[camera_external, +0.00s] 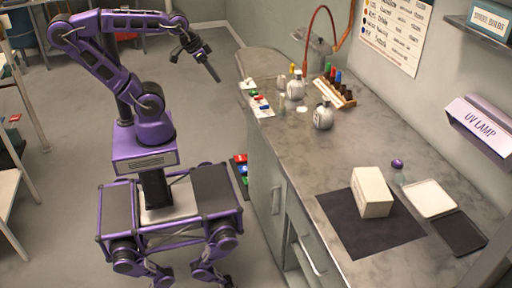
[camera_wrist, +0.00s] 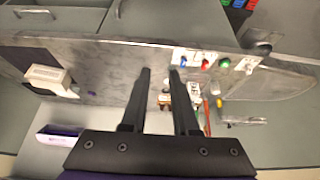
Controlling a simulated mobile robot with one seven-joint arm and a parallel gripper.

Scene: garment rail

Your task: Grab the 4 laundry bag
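I see no laundry bag and no garment rail in either view. My gripper (camera_external: 213,74) is raised over the floor, left of the bench's far end, pointing down to the right. In the wrist view my gripper (camera_wrist: 160,72) shows two dark fingers, apart, with nothing held between them. The bench appears behind the fingers there, apart from them.
A grey bench (camera_external: 340,150) runs along the right wall. On it are a white box (camera_external: 372,192) on a dark mat (camera_external: 350,233), metal flasks (camera_external: 323,116), a bottle rack (camera_external: 335,88) and trays (camera_external: 432,198). A purple-and-white UV lamp (camera_external: 480,122) is on the wall.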

